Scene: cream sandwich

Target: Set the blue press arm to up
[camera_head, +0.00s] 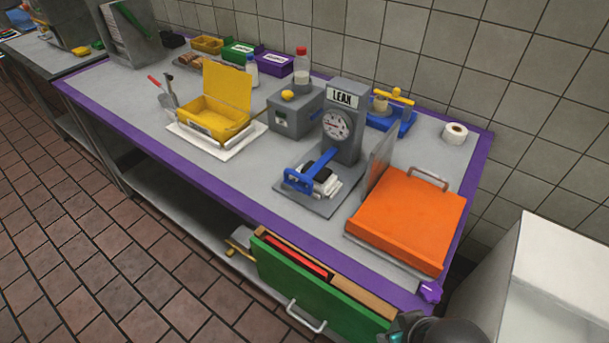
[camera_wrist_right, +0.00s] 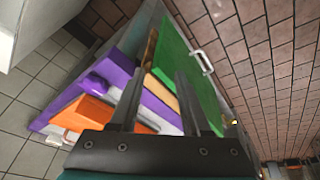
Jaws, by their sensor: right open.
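The blue press arm (camera_head: 323,161) is on the grey press (camera_head: 345,123) with a round dial and a sign reading "LEAK". It slants forward and down from the column to a blue frame (camera_head: 299,181) low over the press base (camera_head: 317,202). A dark pad and a white item lie at the frame; their exact contact is unclear. My right gripper (camera_wrist_right: 158,82) is open and empty in the right wrist view, above the floor side of the table, away from the press. In the head view only a dark part of my right arm shows at the bottom. My left gripper is out of view.
An orange box (camera_head: 408,218) with an upright grey plate stands right of the press. A green drawer front (camera_head: 312,295) sticks out below the table's purple edge. A yellow open box (camera_head: 213,117) and a grey unit (camera_head: 295,112) stand left. A white block (camera_head: 545,285) is at right.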

